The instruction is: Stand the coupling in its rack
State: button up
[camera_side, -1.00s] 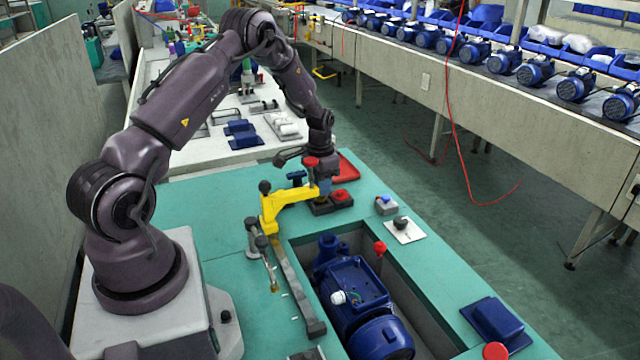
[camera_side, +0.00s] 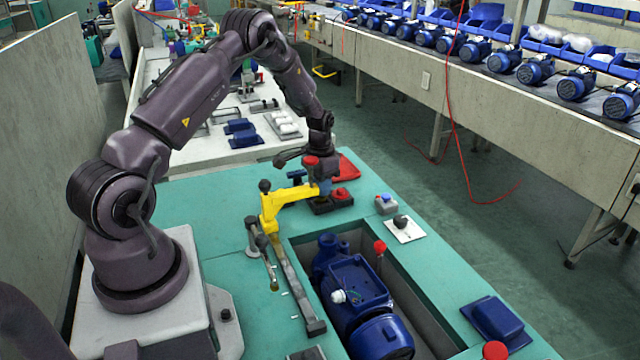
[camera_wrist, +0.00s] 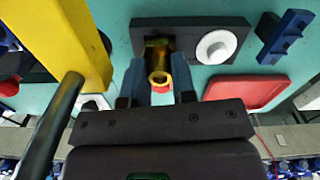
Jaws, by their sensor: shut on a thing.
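My gripper (camera_wrist: 158,80) has two blue-grey fingers, shut on a short brass-coloured cylinder, the coupling (camera_wrist: 157,58), with an open round end facing the wrist camera. The coupling is over or in a dark block, the rack (camera_wrist: 190,27). I cannot tell whether it is seated. A white disc (camera_wrist: 215,47) with a grey centre is on the same block, beside the right finger. In the side view my gripper (camera_side: 325,187) is low over the dark block (camera_side: 322,207), and the coupling is hidden there.
A yellow clamp arm (camera_side: 285,197) reaches close beside my gripper; it also shows in the wrist view (camera_wrist: 65,35). A red tray (camera_side: 347,167) and a blue part (camera_side: 297,176) are nearby. A blue pump (camera_side: 355,290) sits in the bench recess in front.

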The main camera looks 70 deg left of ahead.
jog(key=shift+f, duration=0.35)
dwell(0.3)
jog(key=o, duration=0.9)
jog(key=shift+c, duration=0.2)
jog(key=shift+r, duration=0.15)
jog(key=shift+r, duration=2.9)
